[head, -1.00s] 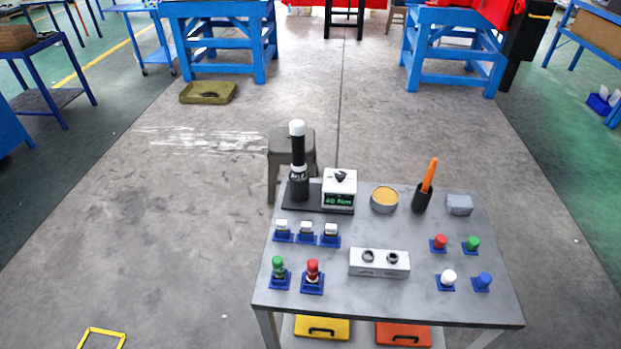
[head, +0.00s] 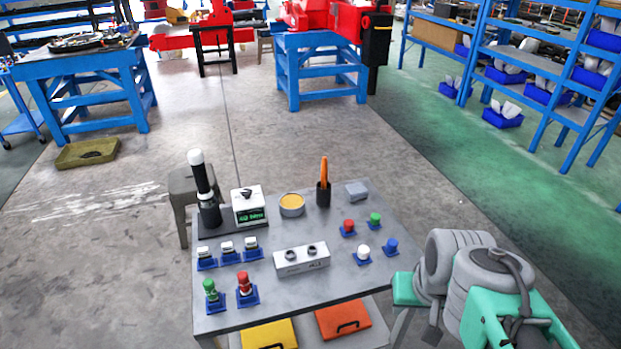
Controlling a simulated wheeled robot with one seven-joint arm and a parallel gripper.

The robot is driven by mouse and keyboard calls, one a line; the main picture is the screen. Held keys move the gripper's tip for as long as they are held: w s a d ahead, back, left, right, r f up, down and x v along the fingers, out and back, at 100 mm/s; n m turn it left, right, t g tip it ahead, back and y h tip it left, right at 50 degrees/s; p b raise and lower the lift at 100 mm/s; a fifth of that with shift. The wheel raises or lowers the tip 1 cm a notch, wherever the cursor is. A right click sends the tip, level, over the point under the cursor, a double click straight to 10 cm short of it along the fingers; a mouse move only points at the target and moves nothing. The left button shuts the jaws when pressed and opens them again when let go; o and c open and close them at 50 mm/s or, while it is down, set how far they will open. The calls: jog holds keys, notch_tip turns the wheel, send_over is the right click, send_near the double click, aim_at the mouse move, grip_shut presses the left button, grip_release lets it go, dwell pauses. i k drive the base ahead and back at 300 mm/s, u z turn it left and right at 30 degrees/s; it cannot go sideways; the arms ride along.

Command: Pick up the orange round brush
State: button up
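The orange round brush (head: 324,170) stands upright in a black cylindrical holder (head: 323,195) near the back of the grey table (head: 290,230). Only its orange upper part shows; the lower end is hidden inside the holder. My arm, grey and teal, shows at the lower right beside the table's right edge. My gripper itself is not in view.
Left of the holder are a round tin (head: 292,205), a torque meter (head: 249,206) and a tall black tool (head: 205,190). A grey block (head: 357,190) stands to its right. Several coloured caps on blue bases and a silver block (head: 301,260) stand farther forward.

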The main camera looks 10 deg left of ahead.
aim_at(323, 175)
jog(key=i, duration=0.55)
jog(key=u, duration=2.8)
jog(key=i, duration=0.5)
jog(key=z, duration=0.05)
